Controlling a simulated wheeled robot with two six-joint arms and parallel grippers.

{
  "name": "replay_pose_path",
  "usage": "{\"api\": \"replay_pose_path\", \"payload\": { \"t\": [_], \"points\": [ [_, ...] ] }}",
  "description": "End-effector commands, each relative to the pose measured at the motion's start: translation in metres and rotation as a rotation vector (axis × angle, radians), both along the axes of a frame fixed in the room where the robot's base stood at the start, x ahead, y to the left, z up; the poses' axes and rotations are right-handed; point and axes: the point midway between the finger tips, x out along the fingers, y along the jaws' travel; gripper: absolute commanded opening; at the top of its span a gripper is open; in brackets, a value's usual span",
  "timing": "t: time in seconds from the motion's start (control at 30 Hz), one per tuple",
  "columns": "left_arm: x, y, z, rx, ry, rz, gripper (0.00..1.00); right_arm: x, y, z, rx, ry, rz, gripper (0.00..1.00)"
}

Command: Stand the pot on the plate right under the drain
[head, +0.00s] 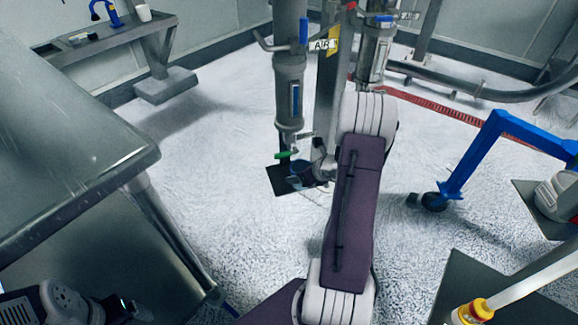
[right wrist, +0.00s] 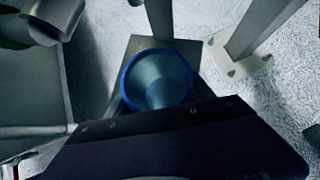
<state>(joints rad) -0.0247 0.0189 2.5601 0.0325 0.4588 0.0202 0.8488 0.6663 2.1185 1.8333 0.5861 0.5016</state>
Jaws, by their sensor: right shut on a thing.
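The pot (right wrist: 157,80) has a blue rim and looks empty in the right wrist view. A bit of its blue shows in the head view (head: 298,167). My right gripper (head: 309,177) is shut on its side. The dark plate (head: 278,184) lies below the pot and shows around it in the right wrist view (right wrist: 190,47). I cannot tell whether the pot touches it. The drain (head: 290,138), a steel pipe end with a green handle, hangs above the plate. My left gripper (head: 128,309) is at the lower left, partly cut off; its jaws are unclear.
A steel table (head: 70,160) fills the left side. A bench (head: 110,40) stands at the back left. A blue wheeled frame (head: 480,150) and dark platforms stand at the right. Steel posts (head: 328,80) rise beside the drain. The floor left of the plate is clear.

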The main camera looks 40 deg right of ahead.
Motion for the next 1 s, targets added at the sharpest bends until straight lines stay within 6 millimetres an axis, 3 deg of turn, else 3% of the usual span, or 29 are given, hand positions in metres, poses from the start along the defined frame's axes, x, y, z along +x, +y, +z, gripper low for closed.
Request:
{"api": "replay_pose_path", "payload": {
  "t": [0.1,0.33,0.57,0.6,0.8,0.83,0.9,1.0],
  "points": [
    [0.0,0.0,-0.001,0.0,0.0,0.0,0.83,0.015,0.001,0.0,-0.001,-0.001,0.002,0.15],
    [0.0,0.0,-0.001,0.0,0.0,0.0,0.83,0.024,0.001,0.0,0.0,0.0,0.001,0.15],
    [0.0,0.0,0.0,0.0,0.0,0.0,0.83,0.064,0.004,0.001,-0.001,-0.002,0.003,0.15],
    [0.0,0.0,-0.009,0.0,0.0,0.0,0.83,0.062,0.003,-0.005,-0.001,-0.001,0.0,0.15],
    [0.0,0.0,-0.006,0.0,0.0,0.0,0.83,0.061,0.003,-0.002,0.0,0.0,0.0,0.15],
    [0.0,0.0,-0.006,0.0,0.0,0.0,0.83,0.061,0.003,-0.002,0.0,0.001,0.0,0.7],
    [0.0,0.0,-0.006,0.0,0.0,0.0,0.83,0.06,0.003,-0.002,0.0,0.001,0.0,0.83],
    [0.0,0.0,-0.006,0.0,0.0,0.0,0.83,0.06,0.003,-0.002,0.0,0.0,0.0,0.83]
  ]
}}
